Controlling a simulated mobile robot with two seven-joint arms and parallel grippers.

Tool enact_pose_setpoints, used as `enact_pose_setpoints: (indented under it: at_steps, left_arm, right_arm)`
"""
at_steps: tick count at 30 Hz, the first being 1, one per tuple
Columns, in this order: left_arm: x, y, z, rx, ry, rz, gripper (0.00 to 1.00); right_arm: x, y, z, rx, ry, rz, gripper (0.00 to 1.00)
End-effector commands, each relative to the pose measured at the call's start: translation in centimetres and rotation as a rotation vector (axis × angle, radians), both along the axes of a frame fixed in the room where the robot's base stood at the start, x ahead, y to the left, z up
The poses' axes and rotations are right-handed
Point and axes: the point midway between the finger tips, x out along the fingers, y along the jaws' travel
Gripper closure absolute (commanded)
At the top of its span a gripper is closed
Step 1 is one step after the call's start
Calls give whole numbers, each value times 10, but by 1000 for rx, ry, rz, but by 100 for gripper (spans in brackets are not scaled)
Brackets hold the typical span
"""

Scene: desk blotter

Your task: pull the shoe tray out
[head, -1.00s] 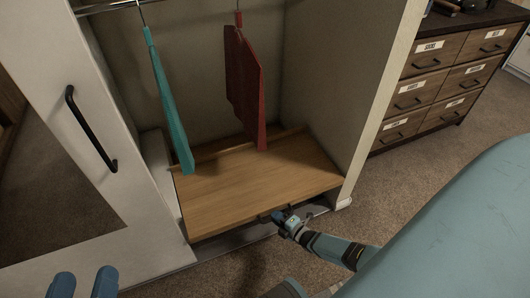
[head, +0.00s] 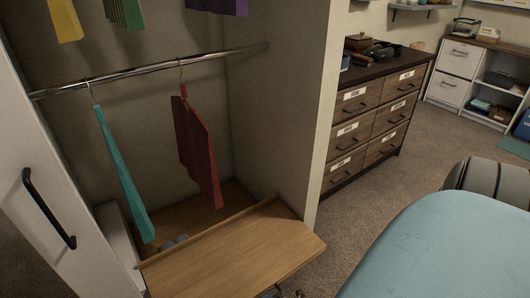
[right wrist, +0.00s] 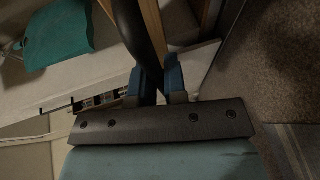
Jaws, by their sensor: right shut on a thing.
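The shoe tray (head: 240,250) is a light wooden panel low in the open wardrobe. Its front part juts out past the wardrobe's side wall. My right gripper (head: 288,293) is at the tray's front edge, mostly cut off by the bottom of the head view. In the right wrist view, the blue fingers of my right gripper (right wrist: 158,80) are shut on the dark curved handle (right wrist: 138,35). Small grey items (head: 175,243) show behind the tray's back edge; I cannot tell what they are. My left gripper is not in view.
A teal garment (head: 120,175) and a red garment (head: 196,150) hang from the rail (head: 150,70) above the tray. The wardrobe's side wall (head: 280,110) stands at the right. A drawer chest (head: 370,125) is beyond it. Carpet (head: 340,225) is open between.

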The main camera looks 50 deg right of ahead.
Motion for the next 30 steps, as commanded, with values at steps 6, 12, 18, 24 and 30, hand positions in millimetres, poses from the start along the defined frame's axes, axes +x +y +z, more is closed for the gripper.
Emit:
enact_pose_setpoints:
  at_steps: [6, 12, 18, 24, 30]
  left_arm:
    - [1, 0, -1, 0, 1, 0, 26]
    - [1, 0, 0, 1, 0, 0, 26]
    - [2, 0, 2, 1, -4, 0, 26]
    - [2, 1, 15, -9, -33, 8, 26]
    - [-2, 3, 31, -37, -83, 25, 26]
  right_arm:
    - [1, 1, 0, 0, -1, 2, 83]
    - [0, 1, 0, 0, -1, 1, 64]
    - [-2, 0, 1, 0, 0, 0, 64]
    - [-27, -4, 7, 0, 3, 0, 64]
    - [-72, -11, 16, 0, 3, 1, 64]
